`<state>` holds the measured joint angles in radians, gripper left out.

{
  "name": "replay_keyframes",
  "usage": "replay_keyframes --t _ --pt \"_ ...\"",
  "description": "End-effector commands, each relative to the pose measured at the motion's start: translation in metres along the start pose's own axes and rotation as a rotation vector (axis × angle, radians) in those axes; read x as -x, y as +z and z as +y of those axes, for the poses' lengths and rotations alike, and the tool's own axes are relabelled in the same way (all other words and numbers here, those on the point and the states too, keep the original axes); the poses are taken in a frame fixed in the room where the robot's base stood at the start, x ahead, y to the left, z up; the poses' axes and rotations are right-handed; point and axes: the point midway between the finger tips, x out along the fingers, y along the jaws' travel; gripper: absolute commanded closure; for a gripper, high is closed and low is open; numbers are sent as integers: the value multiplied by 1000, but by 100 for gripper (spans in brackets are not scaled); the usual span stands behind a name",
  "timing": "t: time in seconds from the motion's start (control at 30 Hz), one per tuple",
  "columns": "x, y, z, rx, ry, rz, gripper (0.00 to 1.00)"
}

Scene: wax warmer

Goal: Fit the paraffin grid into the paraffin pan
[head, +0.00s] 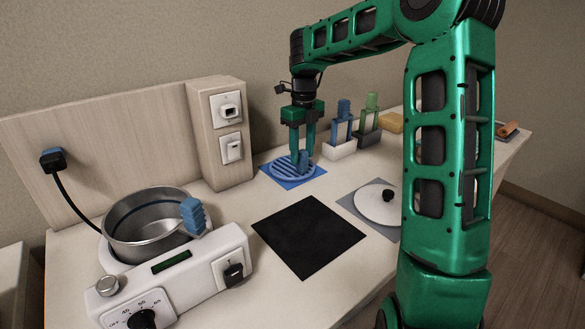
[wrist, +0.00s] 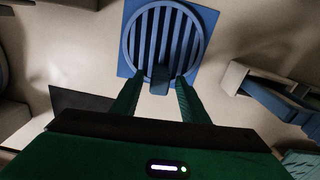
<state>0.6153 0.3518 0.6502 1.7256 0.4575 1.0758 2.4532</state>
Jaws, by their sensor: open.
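The paraffin grid (head: 287,171) is a round, blue slatted disc with an upright blue grip tab. It lies on a blue square mat at the back of the counter, and its slats show in the wrist view (wrist: 150,35). My gripper (head: 302,158) points down over the grid. In the wrist view its two green fingers (wrist: 157,85) stand open, with the tab (wrist: 160,80) between or just beyond their tips. Contact cannot be told. The paraffin pan (head: 120,218) is a round metal pot in the white warmer at the left, with a blue handle (head: 193,216).
A black square mat (head: 309,236) lies bare in mid-counter. A white lid (head: 378,204) with a black knob rests on a grey mat at right. Blue (head: 342,130) and green (head: 368,120) bottles stand in holders behind. A wooden post (head: 219,135) with sockets rises between warmer and grid.

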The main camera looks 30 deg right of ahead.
Motion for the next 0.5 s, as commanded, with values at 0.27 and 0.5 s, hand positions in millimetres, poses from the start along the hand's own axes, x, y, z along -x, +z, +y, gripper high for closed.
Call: replay_keyframes --t 0.27,0.5 --pt "0 0 0 0 0 0 74" --pt "0 0 0 0 0 0 100"
